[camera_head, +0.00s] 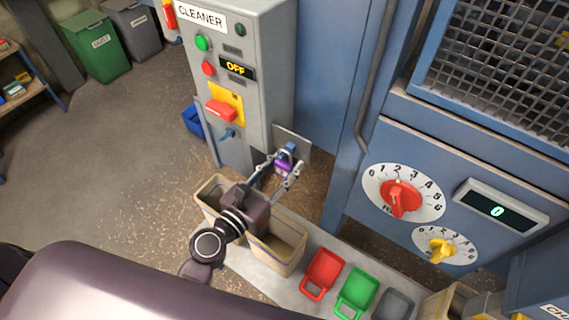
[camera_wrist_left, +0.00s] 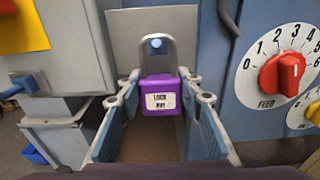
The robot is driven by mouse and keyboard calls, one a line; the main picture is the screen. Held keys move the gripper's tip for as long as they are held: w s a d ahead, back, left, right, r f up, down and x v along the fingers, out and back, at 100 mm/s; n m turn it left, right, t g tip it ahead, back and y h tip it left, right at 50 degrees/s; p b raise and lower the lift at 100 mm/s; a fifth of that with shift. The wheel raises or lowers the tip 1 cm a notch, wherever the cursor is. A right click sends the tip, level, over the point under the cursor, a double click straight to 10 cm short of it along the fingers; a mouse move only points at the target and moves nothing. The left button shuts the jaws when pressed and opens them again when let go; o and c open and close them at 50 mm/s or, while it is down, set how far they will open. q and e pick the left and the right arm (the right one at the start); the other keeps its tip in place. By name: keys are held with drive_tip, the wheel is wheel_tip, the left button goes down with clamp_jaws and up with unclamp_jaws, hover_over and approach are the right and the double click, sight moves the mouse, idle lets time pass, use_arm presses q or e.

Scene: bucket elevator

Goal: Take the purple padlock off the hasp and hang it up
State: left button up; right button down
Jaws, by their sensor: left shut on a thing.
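The purple padlock (camera_wrist_left: 161,97) has a white label and a grey shackle. It hangs upright in front of a grey plate (camera_wrist_left: 133,30), with a blue-tipped peg (camera_wrist_left: 156,43) showing inside the shackle. The padlock also shows in the head view (camera_head: 284,167). My left gripper (camera_head: 279,172) is shut on the padlock body, with a finger on each side in the left wrist view (camera_wrist_left: 163,95). A blue hasp-like fitting (camera_head: 226,133) sits on the cleaner cabinet below the red switch, with no padlock on it. My right gripper is out of view.
The grey cleaner cabinet (camera_head: 262,60) stands left of the plate, and the blue machine with a red feed dial (camera_head: 401,198) stands right. Beige bins (camera_head: 283,258) and red (camera_head: 323,272) and green (camera_head: 357,292) scoops lie below my left arm. The floor at left is open.

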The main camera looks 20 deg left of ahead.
use_arm(q)
drive_tip(key=o, duration=1.3)
drive_tip(key=shift+s+a+f, duration=0.15)
drive_tip(key=shift+s+a, duration=0.05)
drive_tip(key=shift+s, duration=0.25)
drive_tip(key=shift+b+v, duration=1.2)
drive_tip(key=shift+v, duration=0.8)
drive_tip(key=b+v, duration=0.2)
drive_tip(key=v, duration=0.1)
drive_tip(key=b+v, duration=0.1)
drive_tip(key=v, duration=0.1)
drive_tip(key=shift+s+f, duration=0.1)
drive_tip(key=shift+f, duration=0.25)
